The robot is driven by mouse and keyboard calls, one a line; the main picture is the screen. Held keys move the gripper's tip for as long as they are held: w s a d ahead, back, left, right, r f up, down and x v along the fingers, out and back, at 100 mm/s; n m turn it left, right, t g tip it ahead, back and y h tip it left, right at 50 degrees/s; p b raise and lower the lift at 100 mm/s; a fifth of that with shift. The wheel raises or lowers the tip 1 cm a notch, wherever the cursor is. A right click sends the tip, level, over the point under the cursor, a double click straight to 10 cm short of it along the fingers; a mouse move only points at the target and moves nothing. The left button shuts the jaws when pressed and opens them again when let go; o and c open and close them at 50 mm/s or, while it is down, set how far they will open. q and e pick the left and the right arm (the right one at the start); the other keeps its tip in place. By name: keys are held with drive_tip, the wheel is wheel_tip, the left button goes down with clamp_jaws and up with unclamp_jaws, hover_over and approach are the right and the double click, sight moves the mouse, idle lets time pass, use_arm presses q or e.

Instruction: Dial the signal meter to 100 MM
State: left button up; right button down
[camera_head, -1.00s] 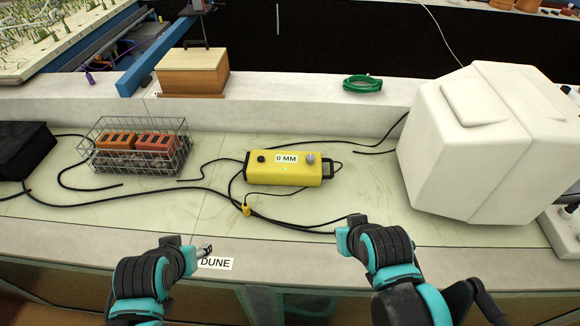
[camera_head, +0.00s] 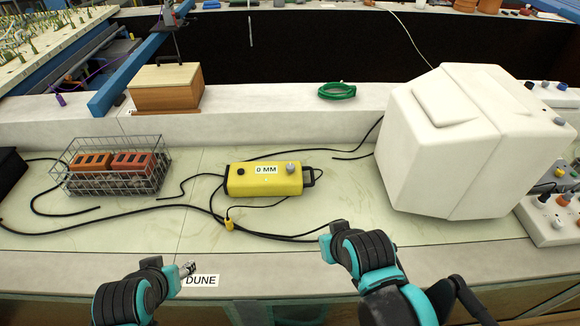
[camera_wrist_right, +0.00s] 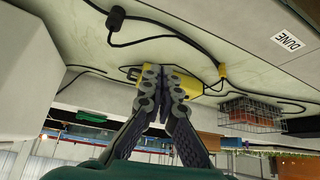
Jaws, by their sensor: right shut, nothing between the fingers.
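The yellow signal meter (camera_head: 264,187) lies on the pale bench top in the head view. Its label reads "0 MM". A black knob (camera_head: 241,171) is at its left and a grey knob (camera_head: 291,168) at its right. My right gripper (camera_head: 326,243) is in front of the meter and to its right, apart from it. In the right wrist view my right gripper (camera_wrist_right: 163,72) is shut and empty, hiding part of the yellow meter (camera_wrist_right: 190,84) beyond. My left gripper (camera_head: 190,268) is at the bench's front edge by the "DUNE" label; its finger opening is unclear.
A wire basket (camera_head: 118,183) with orange blocks stands left of the meter. A large white box (camera_head: 470,140) stands to the right. Black cables (camera_head: 180,205) run across the bench around the meter. A wooden box (camera_head: 166,88) and a green coil (camera_head: 337,91) sit on the ledge behind.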

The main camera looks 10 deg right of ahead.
drive_tip(key=c, duration=1.5)
unclamp_jaws()
drive_tip(key=shift+w+r, duration=0.15)
drive_tip(key=shift+r, duration=0.05)
drive_tip(key=shift+c, duration=0.2)
drive_tip(key=o, duration=0.4)
drive_tip(key=w+r+n, duration=0.1)
drive_tip(key=w+r, duration=0.1)
drive_tip(key=w, duration=0.1)
drive_tip(key=w+r+n+g+p, duration=0.1)
drive_tip(key=w+r+n, duration=0.1)
drive_tip(key=w, duration=0.1)
drive_tip(key=w+r+n, duration=0.1)
drive_tip(key=w+r, duration=0.2)
drive_tip(key=w, duration=0.1)
drive_tip(key=shift+n+g, duration=0.3)
drive_tip(key=shift+g, duration=0.1)
drive_tip(key=shift+c, duration=0.2)
drive_tip(key=n+g+p, duration=0.4)
drive_tip(key=n+g, duration=0.1)
drive_tip(key=n, duration=0.9)
hover_over(290, 166)
wheel_tip(290, 166, down, 12)
drive_tip(key=shift+r, duration=0.25)
wheel_tip(290, 166, down, 8)
drive_tip(key=b, duration=0.3)
drive_tip(key=shift+f, duration=0.1)
